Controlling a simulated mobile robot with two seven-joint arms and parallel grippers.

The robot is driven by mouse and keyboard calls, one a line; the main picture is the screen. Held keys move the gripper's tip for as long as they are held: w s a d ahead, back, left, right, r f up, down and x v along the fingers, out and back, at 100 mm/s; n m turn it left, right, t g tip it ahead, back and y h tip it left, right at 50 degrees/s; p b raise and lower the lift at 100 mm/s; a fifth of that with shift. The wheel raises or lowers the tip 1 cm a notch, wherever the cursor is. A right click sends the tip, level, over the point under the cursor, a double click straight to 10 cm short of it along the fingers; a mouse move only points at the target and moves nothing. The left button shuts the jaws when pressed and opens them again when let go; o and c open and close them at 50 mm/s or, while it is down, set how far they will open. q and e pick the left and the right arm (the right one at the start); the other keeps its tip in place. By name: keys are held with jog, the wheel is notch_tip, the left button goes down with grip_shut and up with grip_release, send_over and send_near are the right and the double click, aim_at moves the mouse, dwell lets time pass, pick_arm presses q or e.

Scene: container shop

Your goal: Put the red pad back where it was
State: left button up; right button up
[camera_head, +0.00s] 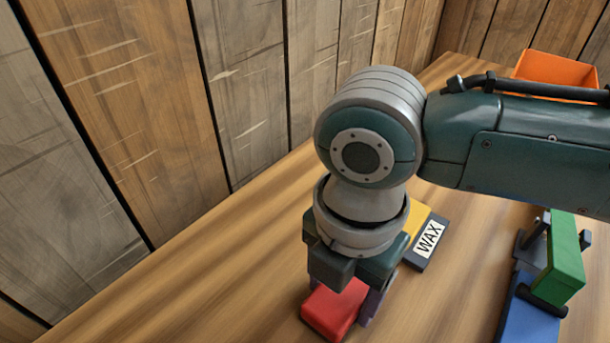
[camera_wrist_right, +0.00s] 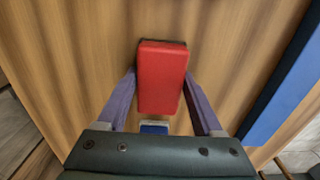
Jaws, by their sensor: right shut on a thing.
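The red pad (camera_head: 331,311) is a red block low in the middle of the head view, over the wooden table. My right gripper (camera_head: 350,292) points down and is shut on it. In the right wrist view the red pad (camera_wrist_right: 161,78) sits between the two purple fingers, with a dark strip along its far edge. A small blue patch (camera_wrist_right: 154,127) shows behind the pad near the palm; I cannot tell what it belongs to. Whether the pad touches the tabletop is unclear. My left gripper is not in view.
A dark-based yellow block labelled WAX (camera_head: 428,238) lies right behind the gripper. A green block (camera_head: 565,257) stands in dark holders by a blue base (camera_head: 527,312) at right. An orange bin (camera_head: 556,68) is far back. A plank wall borders the table; left tabletop is clear.

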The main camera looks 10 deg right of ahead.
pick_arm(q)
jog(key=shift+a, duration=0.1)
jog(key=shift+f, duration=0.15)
pick_arm(e)
jog(key=shift+f, duration=0.2)
jog(key=o, duration=1.3)
jog(key=shift+r, duration=0.1)
